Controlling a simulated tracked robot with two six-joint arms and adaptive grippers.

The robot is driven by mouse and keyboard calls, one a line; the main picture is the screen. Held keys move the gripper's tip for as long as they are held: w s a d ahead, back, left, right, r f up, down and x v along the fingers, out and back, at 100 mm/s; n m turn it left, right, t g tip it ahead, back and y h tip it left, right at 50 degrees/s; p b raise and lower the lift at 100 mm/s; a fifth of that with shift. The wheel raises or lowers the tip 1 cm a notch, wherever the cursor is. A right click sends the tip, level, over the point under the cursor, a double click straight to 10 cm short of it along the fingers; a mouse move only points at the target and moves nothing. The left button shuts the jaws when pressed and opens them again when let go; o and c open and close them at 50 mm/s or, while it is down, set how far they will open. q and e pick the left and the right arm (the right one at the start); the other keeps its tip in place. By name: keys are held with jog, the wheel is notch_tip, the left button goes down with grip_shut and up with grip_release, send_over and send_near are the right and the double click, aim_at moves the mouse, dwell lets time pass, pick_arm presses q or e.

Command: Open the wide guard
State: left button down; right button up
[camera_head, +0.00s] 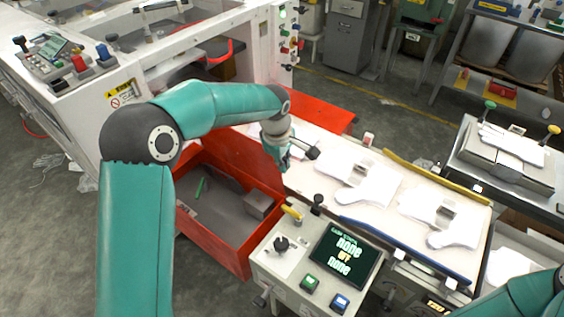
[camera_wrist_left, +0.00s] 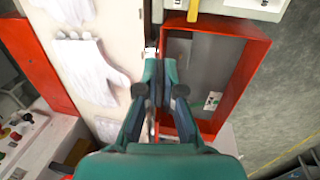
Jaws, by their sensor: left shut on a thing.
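My left gripper (camera_head: 285,160) reaches down at the seam between a red-walled bin (camera_head: 214,232) and the white table (camera_head: 332,211). In the left wrist view its fingers (camera_wrist_left: 160,78) are close together on a narrow piece along that seam, mostly hidden by the fingers. I take this piece as part of the wide guard, but its outline is not clear. The red bin (camera_wrist_left: 257,62) also shows to the right of the fingers there, open at the top with a grey floor. At the lower right of the head view is a teal part of my right arm; its gripper is outside the picture.
White gloves (camera_head: 362,186) lie on the table beside the gripper. A control box (camera_head: 262,262) with a lit screen (camera_head: 343,256) stands in front. A white machine (camera_head: 75,125) stands at the left and a red panel (camera_head: 322,112) behind. Grey floor lies beyond.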

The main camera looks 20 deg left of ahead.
pick_arm(q)
jog(key=c, duration=1.3)
grip_release()
jog(key=shift+d+f, duration=0.3)
jog(key=shift+s+a+r, duration=0.1)
jog(key=shift+s+a, duration=0.05)
jog(key=shift+r, duration=0.65)
jog(key=r, duration=0.3)
jog(key=s+r, duration=0.1)
jog(key=r, duration=0.3)
jog(key=s+r, duration=0.1)
jog(key=r, duration=0.2)
jog(key=shift+a+r, duration=0.2)
jog(key=shift+a, duration=0.1)
